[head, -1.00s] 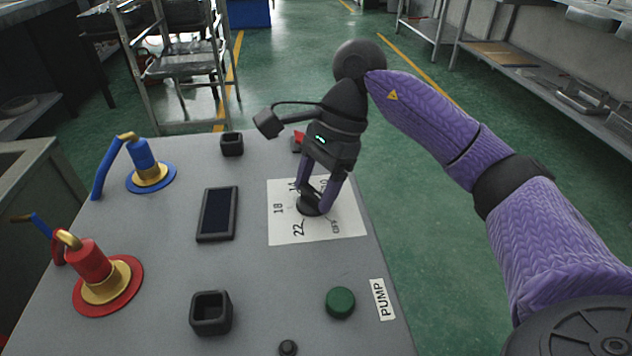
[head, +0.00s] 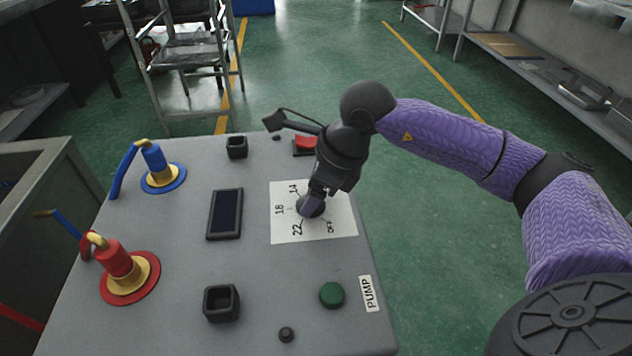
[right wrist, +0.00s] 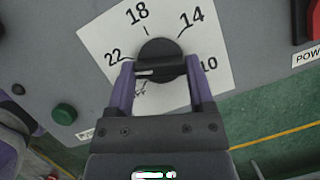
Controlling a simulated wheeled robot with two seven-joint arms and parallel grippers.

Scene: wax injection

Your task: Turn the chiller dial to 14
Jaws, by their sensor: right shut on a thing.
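The black chiller dial (head: 310,207) sits on a white label card (head: 345,222) marked 22, 18, 14, 10 and OFF. In the right wrist view, the dial (right wrist: 158,50) has a raised bar with a white mark near its left end, on the side of the 22. The 14 is up and right of the dial there. My right gripper (right wrist: 150,70) is shut on the dial's bar, one purple finger at each end. In the head view, my right gripper (head: 312,203) reaches down onto the dial and partly hides it. My left gripper is not in view.
A dark display (head: 225,213) lies left of the card. A green button (head: 332,295) and PUMP label stand in front, a red switch (head: 305,146) behind. Blue (head: 160,170) and red (head: 125,272) hose fittings stand at left. Square black sockets (head: 221,303) rise from the panel.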

